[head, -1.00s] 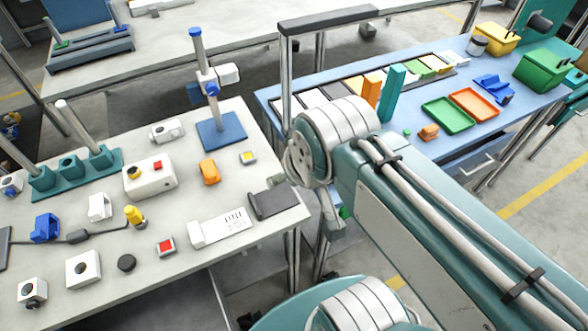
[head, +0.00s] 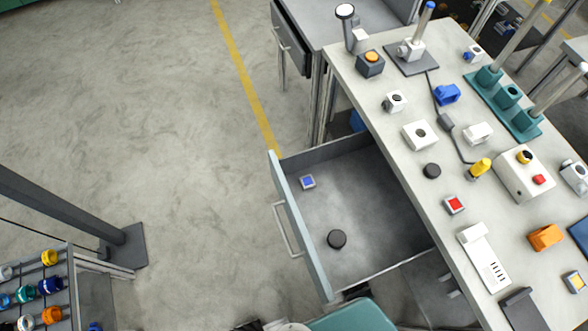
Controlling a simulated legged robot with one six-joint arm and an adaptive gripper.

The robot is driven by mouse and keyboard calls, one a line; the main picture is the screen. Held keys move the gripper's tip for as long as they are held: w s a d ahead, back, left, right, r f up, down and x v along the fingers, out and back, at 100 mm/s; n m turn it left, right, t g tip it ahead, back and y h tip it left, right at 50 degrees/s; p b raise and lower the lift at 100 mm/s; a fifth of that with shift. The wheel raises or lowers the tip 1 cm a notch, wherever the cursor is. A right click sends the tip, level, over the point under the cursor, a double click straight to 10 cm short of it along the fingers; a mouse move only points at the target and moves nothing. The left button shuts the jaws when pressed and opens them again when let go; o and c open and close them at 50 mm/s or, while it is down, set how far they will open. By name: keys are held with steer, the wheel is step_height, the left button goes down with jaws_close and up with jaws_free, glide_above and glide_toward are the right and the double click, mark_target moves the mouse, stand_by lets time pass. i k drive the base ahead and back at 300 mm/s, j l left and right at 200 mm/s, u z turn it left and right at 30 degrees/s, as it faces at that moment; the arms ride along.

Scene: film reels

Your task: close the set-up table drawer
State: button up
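The drawer (head: 385,235) is pulled well out from the left side of the pale set-up table (head: 385,72). Its pale front panel (head: 302,228) faces left, with a metal bar handle (head: 287,230) on its outer side. Parts of my own body show at the bottom edge, below the drawer. My gripper is not in view, and nothing is seen touching the handle or the front panel.
Open grey floor with a yellow line lies left of the drawer. A dark post on a base plate (head: 126,245) and a rack of coloured items (head: 35,290) stand at lower left. Another grey table with a drawer (head: 291,40) stands behind. Several small devices cover the set-up table top.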

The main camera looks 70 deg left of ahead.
mark_target(358, 192)
steer(key=k+u, duration=0.2)
steer(key=j+u, duration=0.1)
steer(key=u, duration=2.05)
steer(key=k+u, duration=0.25)
steer(key=k+j+u, duration=0.15)
steer(key=u, duration=0.15)
steer(key=k, duration=0.1)
